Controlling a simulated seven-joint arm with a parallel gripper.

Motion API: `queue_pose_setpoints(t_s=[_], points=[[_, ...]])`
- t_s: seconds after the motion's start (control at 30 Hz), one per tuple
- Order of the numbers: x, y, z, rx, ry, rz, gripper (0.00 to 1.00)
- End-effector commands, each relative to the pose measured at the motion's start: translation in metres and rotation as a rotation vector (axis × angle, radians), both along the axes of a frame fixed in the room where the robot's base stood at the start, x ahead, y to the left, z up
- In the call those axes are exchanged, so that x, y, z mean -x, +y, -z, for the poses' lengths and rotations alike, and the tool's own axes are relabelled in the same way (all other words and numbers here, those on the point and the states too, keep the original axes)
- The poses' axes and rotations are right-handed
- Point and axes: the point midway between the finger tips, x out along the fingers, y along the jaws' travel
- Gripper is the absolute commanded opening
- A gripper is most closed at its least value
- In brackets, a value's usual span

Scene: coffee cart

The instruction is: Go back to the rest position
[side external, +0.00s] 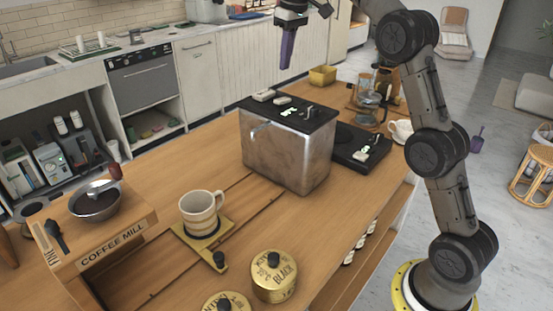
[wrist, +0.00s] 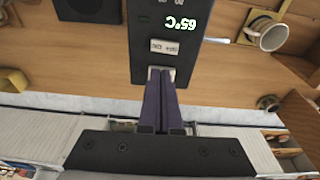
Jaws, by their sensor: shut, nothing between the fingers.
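My gripper (side external: 287,50) is raised in the air at the top of the side external view, above and behind the steel machine. Its purple fingers point down. In the wrist view my gripper (wrist: 160,72) shows its two fingers close together with nothing between them. The steel machine (side external: 285,150) has a black top and stands on the wooden counter (side external: 150,190). In the wrist view its black panel (wrist: 165,25) reads 65°C. My fingertips overlap the panel's edge there, but the side view shows them apart from the machine.
A striped mug (side external: 202,213) stands on a yellow holder in front of the machine. Gold tins (side external: 274,278) stand at the front edge. A coffee mill (side external: 120,240) with a bowl (side external: 95,203) is at left. A black scale (side external: 360,146) and glassware are right of the machine.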

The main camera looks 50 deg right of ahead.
Motion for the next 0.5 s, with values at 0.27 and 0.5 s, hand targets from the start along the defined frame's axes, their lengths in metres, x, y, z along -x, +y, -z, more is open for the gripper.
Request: queue_pose_setpoints(t_s=[0.27, 0.5], points=[[0.071, 0.051, -0.076, 0.027, -0.109, -0.068, 0.0], [0.151, 0.088, -0.086, 0.036, -0.171, -0.098, 0.0]])
